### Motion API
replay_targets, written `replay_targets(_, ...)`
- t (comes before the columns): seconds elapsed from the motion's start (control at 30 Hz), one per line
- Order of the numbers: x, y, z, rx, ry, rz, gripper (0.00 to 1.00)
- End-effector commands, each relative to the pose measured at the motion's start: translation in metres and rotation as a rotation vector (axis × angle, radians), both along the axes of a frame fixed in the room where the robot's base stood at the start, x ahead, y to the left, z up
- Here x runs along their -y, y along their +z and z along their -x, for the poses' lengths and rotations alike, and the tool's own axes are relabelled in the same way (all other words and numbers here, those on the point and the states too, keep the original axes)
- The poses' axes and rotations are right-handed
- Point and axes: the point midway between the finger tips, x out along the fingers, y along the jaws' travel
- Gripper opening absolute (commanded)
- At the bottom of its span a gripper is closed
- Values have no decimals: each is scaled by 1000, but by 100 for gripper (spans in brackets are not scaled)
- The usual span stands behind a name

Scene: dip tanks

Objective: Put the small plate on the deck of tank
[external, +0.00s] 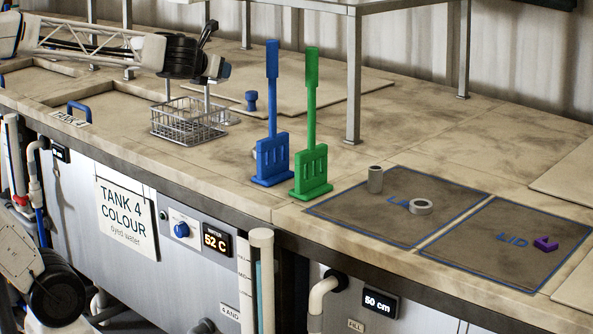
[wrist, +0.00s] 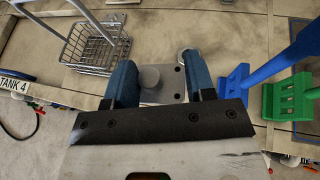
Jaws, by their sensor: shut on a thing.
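The small plate (wrist: 170,94) is flat and grey, with a round knob on it and small holes near its edge. My gripper (wrist: 160,78) is shut on it, one blue finger on each side, in the wrist view. In the external view my gripper (external: 220,70) is at the upper left, above the deck near the basket; I cannot make out the plate there. The tan deck (external: 120,112) of tank 4 lies below, behind the "TANK 4 COLOUR" sign (external: 126,216). Part of the deck (wrist: 45,60) also shows in the wrist view.
A wire basket (external: 188,122) stands on the deck. A blue knob (external: 251,100) is behind it. Upright blue (external: 272,160) and green (external: 311,175) tools stand to the right. A grey cylinder (external: 375,179), a ring (external: 421,207) and a purple piece (external: 545,243) lie farther right.

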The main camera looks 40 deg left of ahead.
Motion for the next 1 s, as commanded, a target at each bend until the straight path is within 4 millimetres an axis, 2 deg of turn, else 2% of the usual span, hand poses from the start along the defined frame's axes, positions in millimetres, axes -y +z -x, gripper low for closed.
replay_targets(0.03,10,16,-9,2,-4,1,0)
replay_targets(0.2,39,62,-30,2,-1,-1,0)
replay_targets(0.5,88,128,-56,1,8,-6,0)
replay_targets(0.77,149,146,-83,0,-82,-9,0)
replay_targets(1.0,216,151,-106,0,-200,-11,0)
